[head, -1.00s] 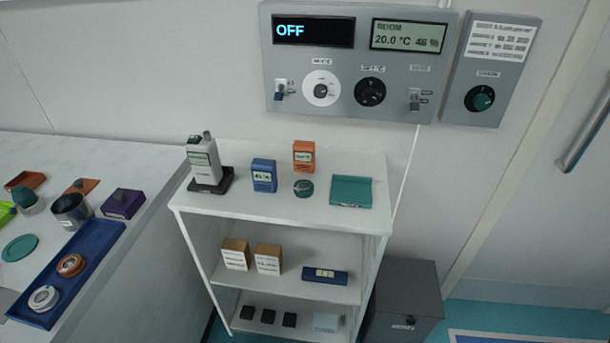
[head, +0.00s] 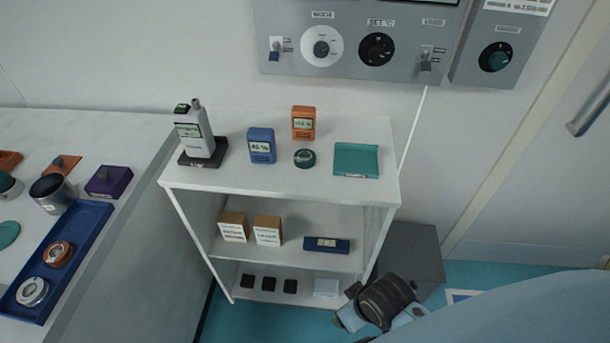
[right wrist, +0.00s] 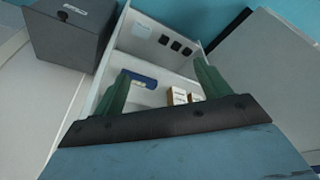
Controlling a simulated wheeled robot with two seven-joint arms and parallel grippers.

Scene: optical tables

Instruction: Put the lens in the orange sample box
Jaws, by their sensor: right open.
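Two round ring-shaped pieces, one orange-rimmed (head: 58,253) and one silver-white (head: 33,291), lie in a long blue tray (head: 82,222) on the left table. They look like mounted optics; I cannot tell which is the lens. An orange open-topped box or tray (head: 9,161) is cut off at the left edge of the head view. A flat orange piece with a dark knob (head: 63,164) lies to its right. My right gripper (right wrist: 163,86) is open and empty in the right wrist view, its green fingers apart and facing the shelf unit. My left gripper is not in view.

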